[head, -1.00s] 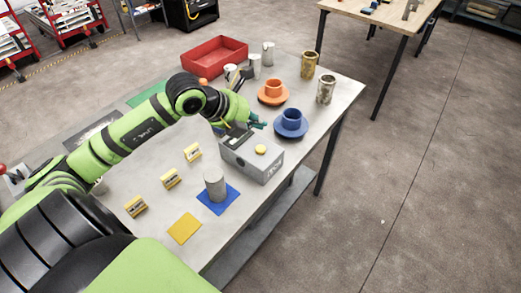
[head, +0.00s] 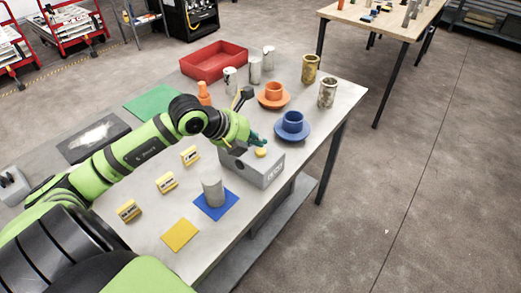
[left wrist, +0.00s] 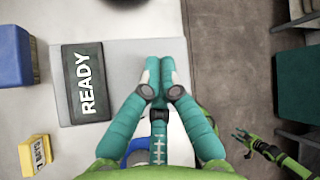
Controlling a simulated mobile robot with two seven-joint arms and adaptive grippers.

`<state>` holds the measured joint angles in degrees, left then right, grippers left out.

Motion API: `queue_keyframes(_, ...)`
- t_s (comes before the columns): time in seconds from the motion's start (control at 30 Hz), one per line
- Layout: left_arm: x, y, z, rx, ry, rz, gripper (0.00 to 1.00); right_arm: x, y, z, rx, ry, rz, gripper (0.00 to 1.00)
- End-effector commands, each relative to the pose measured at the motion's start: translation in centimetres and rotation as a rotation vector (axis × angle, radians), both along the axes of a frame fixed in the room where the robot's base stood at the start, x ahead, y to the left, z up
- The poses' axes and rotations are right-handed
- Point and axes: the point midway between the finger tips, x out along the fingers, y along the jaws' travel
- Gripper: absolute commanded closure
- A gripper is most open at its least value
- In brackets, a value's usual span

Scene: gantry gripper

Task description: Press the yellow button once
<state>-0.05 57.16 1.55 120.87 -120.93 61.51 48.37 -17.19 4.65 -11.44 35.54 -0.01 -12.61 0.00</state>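The yellow button (head: 261,152) sits on top of a grey box (head: 262,170) near the table's right edge. My left gripper (head: 260,143) is just above and behind the button in the head view; I cannot tell whether it touches. In the left wrist view its teal fingers (left wrist: 160,65) are together and empty over the box's pale top (left wrist: 125,50). A dark READY display (left wrist: 87,82) lies beside them. The button is not visible there, probably hidden by the fingers. My right gripper (left wrist: 246,138) shows small at the right of the wrist view, fingers apart.
A blue cup on a saucer (head: 292,130) and an orange one (head: 273,98) stand behind the box. A grey cylinder (head: 212,192) on a blue mat and several yellow labelled blocks (head: 166,182) are left of it. A red tray (head: 214,62) lies farther back.

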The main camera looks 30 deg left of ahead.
Motion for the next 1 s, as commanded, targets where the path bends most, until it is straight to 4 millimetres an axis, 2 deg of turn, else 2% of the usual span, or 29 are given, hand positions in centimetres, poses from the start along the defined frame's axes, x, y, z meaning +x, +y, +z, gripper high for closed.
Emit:
queue_keyframes(0.8, 0.01, 0.00, 0.01, 0.000, 0.000, 0.000, 1.00, -0.01, 0.22, -0.01, 0.003, 0.000, 0.000, 0.60)
queue_keyframes(1.0, 0.01, 0.00, -0.48, 0.000, 0.000, 0.000, 1.00, 0.00, 0.21, -0.57, 0.003, 0.001, 0.000, 0.60)
